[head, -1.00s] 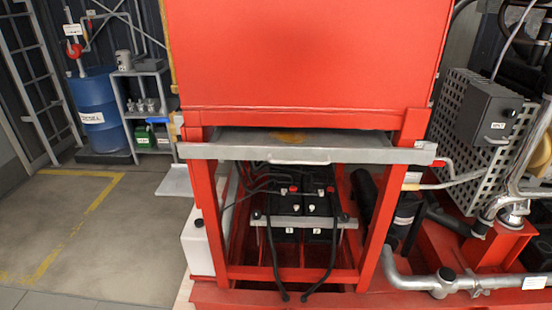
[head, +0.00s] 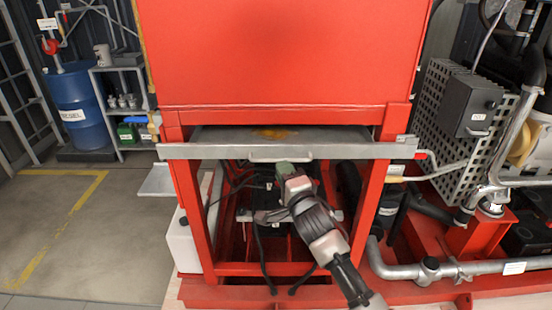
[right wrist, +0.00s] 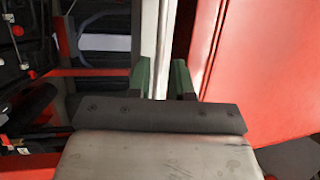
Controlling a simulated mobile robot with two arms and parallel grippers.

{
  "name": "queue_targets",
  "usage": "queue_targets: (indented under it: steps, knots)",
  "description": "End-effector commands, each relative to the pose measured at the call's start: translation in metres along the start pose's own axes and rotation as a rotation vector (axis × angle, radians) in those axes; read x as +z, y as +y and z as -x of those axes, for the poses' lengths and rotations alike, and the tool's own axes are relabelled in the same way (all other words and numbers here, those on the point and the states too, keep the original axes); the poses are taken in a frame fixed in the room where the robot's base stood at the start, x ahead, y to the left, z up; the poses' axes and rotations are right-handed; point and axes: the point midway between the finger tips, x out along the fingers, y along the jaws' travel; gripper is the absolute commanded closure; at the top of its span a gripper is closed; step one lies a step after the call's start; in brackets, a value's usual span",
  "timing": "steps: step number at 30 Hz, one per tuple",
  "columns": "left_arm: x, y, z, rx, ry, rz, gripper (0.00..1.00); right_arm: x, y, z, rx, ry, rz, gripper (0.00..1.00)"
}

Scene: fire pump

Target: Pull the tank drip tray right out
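The drip tray is a flat grey metal tray (head: 225,151) under the red tank (head: 280,50). Its long front lip carries a small bar handle at mid-width, and a yellow-brown stain marks its floor. My right gripper (head: 285,168) comes up from the lower right, with its tips just below the handle and partly covering it. In the right wrist view, the two green fingers (right wrist: 163,78) are apart, with the pale tray lip (right wrist: 158,30) running beyond and between them. I cannot tell whether they touch it. My left gripper is not in view.
A red frame (head: 188,215) stands either side, with batteries and cables below the tray. A grey pipe (head: 400,268) and a perforated guard (head: 440,110) are at right. A blue drum (head: 80,110) and shelf stand back left. The left floor is clear.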

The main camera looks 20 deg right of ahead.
Motion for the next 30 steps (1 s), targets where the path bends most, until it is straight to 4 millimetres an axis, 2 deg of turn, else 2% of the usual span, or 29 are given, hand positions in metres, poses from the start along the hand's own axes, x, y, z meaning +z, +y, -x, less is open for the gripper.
queue_targets:
  steps: [3, 10, 20, 25, 30]
  knots:
    - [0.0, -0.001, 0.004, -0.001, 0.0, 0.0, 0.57, 0.0, -0.001, -0.022, 0.001, 0.0, 0.002, 0.79]
    - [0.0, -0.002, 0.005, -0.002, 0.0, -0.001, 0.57, 0.0, 0.0, -0.044, 0.001, 0.001, 0.0, 0.79]
    - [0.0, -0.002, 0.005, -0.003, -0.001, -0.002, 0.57, 0.0, 0.001, -0.047, 0.002, 0.0, 0.001, 0.79]
    - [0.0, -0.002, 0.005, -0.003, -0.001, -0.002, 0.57, 0.0, 0.001, -0.047, 0.002, 0.0, 0.001, 1.0]
    - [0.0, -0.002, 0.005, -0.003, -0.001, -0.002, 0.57, 0.0, 0.001, -0.047, 0.002, 0.0, 0.001, 1.0]
